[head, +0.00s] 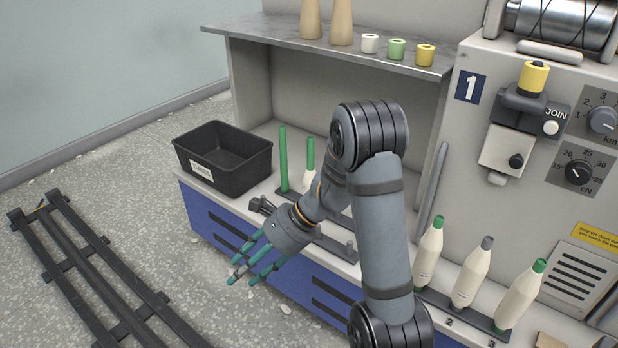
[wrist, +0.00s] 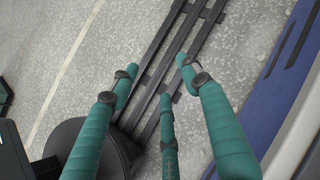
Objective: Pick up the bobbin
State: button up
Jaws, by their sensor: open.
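My gripper (head: 250,265) has green fingers spread apart and hangs empty over the floor, in front of the blue cabinet front. In the wrist view its fingers (wrist: 158,80) are open with only floor and rails beyond them. A cream bobbin with a green top (head: 309,165) stands on the bench behind my arm, partly hidden by it. Beside it on the left is a bare green tube (head: 284,160). At the lower right, a green-topped bobbin (head: 430,252), a grey-topped bobbin (head: 471,274) and another green-topped bobbin (head: 519,296) stand in a row on a dark tray. My gripper touches none of them.
A black labelled bin (head: 196,176) sits at the bench's left end. The shelf (head: 270,39) above holds two tan cones and small white, green and yellow spools. A grey machine (head: 459,130) stands at the right. Dark rails (head: 85,265) run along the floor at left.

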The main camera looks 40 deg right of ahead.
jog(key=w+d+r+m+t+h+p, duration=0.1)
jog(key=w+d+r+m+t+p, duration=0.15)
jog(key=d+r+m, duration=0.35)
jog(key=w+d+r+m+t+p, duration=0.1)
jog(key=w+d+r+t+p, duration=0.15)
jog(key=d, duration=0.45)
jog(key=m+t+h+p, duration=0.4)
jog(key=m+h, duration=0.1)
jog(key=m, duration=0.2)
send_near(311, 155)
jog(key=a, duration=0.2)
jog(key=shift+m, duration=0.4)
jog(key=b+x, duration=0.1)
jog(key=x, duration=0.2)
jog(key=d+b+x, duration=0.1)
jog(key=x, duration=0.2)
jog(key=d+b+x, duration=0.1)
jog(key=x, duration=0.2)
jog(key=shift+w+f, duration=0.3)
jog(key=shift+w, duration=0.1)
jog(key=shift+w+a+f, duration=0.1)
jog(key=shift+w, duration=0.3)
jog(key=shift+c, duration=0.5)
grip_shut()
